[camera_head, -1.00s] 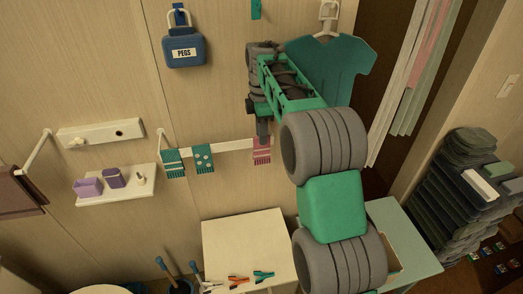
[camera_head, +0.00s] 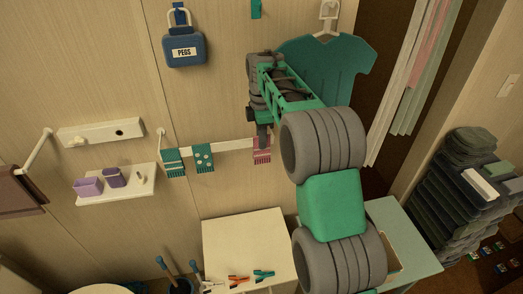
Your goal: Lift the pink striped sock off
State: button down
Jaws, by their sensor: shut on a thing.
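The pink striped sock (camera_head: 262,156) hangs at the right end of a white rail (camera_head: 228,144) on the wall. My gripper (camera_head: 263,138) is at the sock's top edge, reaching down from above, and is shut on it. The fingers hide the top of the sock and any fastening there. Two teal socks hang further left on the same rail: a striped one (camera_head: 174,162) and a spotted one (camera_head: 203,158).
A teal shirt (camera_head: 335,65) hangs close behind my arm. A blue pegs bag (camera_head: 185,50) hangs upper left. Below is a white table (camera_head: 240,240) with pegs on it. A shelf (camera_head: 140,190) with purple cups is at left. The wall between sock and table is clear.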

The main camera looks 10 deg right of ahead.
jog(key=shift+r, duration=0.1)
notch_tip(320, 180, up, 13)
jog(key=shift+r, duration=0.15)
dwell(1.0)
